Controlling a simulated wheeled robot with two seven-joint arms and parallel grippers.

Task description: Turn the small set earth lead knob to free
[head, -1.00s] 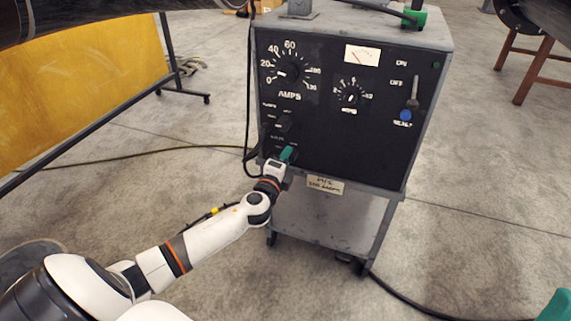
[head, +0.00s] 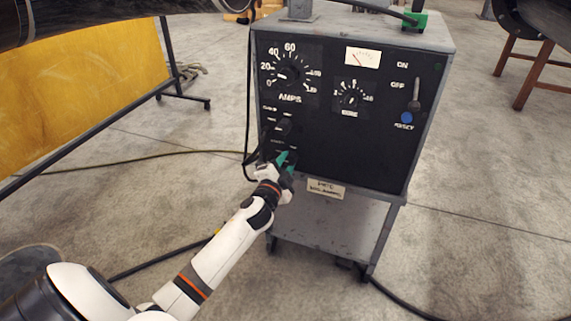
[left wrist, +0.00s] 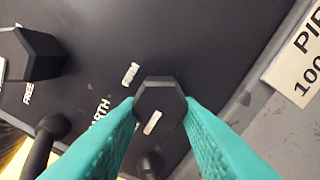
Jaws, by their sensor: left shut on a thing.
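The small earth lead knob (left wrist: 166,92) is a black hexagonal knob with a white pointer line. In the left wrist view it sits between my left gripper's (left wrist: 160,108) teal fingers, which are shut on its sides. The pointer line slants toward the lower left of that view. A "FIRM" label lies just up and left of the knob, and a partly covered "EARTH" label lies to its left. In the head view my left gripper (head: 286,160) is at the lower left of the black panel (head: 345,150) and hides the knob. My right gripper is out of view.
A larger black knob (left wrist: 32,55), with "FREE" beside it, and a dark cable plug (left wrist: 48,136) are close by in the left wrist view. The AMPS dial (head: 289,73), a smaller dial (head: 350,98) and a lever switch (head: 414,95) are higher on the panel.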

